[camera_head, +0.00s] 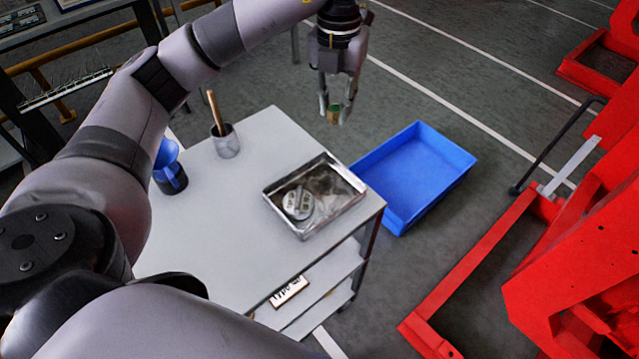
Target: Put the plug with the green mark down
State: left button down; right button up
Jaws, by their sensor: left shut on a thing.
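My left gripper (336,108) points down at the top of the view. It is shut on a small plug with a green mark (334,115), held in the air beyond the far right side of the grey cart (200,240). Little of the plug shows between the fingers. In the picture it is above and left of the blue bin (450,160). A metal tray (355,192) on the cart holds a round grey part (298,203). My right gripper is not in view.
A cup (227,147) with a wooden-handled tool and a blue-topped container (168,170) stand on the cart. The blue bin looks empty. A red machine frame (470,265) fills the right. The cart top's near middle is clear.

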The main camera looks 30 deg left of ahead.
pick_arm(q)
notch_tip(320, 180, down, 15)
jog(key=shift+f+p, duration=0.15)
jog(key=shift+p, duration=0.45)
notch_tip(320, 180, down, 3)
jog(key=shift+f+p, duration=0.2)
jog(key=shift+p, duration=0.15)
jog(key=shift+f, duration=0.35)
jog(key=shift+f, duration=0.15)
jog(key=c, duration=1.4)
grip_release()
